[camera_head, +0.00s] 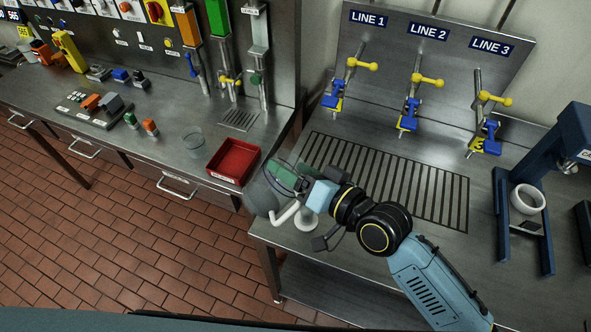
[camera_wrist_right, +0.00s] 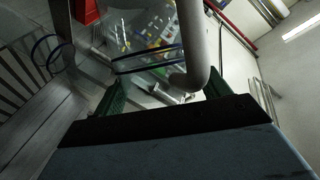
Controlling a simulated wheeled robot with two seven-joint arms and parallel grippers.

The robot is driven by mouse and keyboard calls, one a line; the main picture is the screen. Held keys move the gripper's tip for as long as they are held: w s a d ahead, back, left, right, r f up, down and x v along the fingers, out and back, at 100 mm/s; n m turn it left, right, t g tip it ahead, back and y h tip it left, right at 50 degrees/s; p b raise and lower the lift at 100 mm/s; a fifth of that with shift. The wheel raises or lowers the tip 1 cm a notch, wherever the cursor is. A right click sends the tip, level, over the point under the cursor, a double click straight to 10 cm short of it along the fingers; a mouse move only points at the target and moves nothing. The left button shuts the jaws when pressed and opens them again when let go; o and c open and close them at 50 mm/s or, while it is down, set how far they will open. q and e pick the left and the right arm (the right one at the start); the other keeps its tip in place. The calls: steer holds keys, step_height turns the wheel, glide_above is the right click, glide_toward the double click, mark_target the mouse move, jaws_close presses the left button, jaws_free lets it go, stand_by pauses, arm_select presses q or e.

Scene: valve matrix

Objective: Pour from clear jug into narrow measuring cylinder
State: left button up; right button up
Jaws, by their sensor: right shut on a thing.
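My right gripper (camera_head: 303,180) is shut on the handle of the clear jug (camera_head: 261,197), near the front left corner of the right-hand bench. The jug looks tilted, but how far is hard to tell. In the right wrist view the thick pale handle (camera_wrist_right: 194,45) stands between the green fingers (camera_wrist_right: 165,92), and the clear wall with dark blue lines (camera_wrist_right: 146,62) lies beyond. I cannot make out liquid or a stream. I cannot clearly pick out the narrow measuring cylinder; a pale round shape (camera_head: 309,222) beside the handle is partly covered. My left gripper is not in view.
A red tray (camera_head: 233,160) and a clear beaker (camera_head: 193,141) stand on the left bench. Three valve lines with blue and yellow handles (camera_head: 416,82) rise behind the slotted drain (camera_head: 430,190). A dark blue stand (camera_head: 540,165) with a white roll is at right.

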steer(key=shift+w+d+r+m+t+y+b, duration=0.15)
steer(key=shift+d+r+m+y+b, duration=0.1)
steer(key=shift+m+b, duration=0.6)
steer(key=shift+w+d+r+m+t+y+b, duration=0.1)
steer(key=shift+m+t+y+b, duration=0.3)
steer(key=shift+b, duration=0.75)
steer(key=shift+w+d+r+m+g+y+b, duration=0.1)
steer(key=shift+d+r+m+y+b, duration=0.1)
steer(key=shift+m+b, duration=0.7)
stand_by(2.1)
steer(key=shift+w+d+r+m+t+y+b, duration=0.15)
steer(key=shift+d+m+t+y+b, duration=0.2)
steer(key=shift+m+b, duration=0.55)
steer(key=shift+w+d+r+m+t+y+b, duration=0.15)
steer(key=shift+m+t+b, duration=0.25)
steer(key=shift+m+b, duration=0.45)
stand_by(0.8)
steer(key=shift+s, duration=0.15)
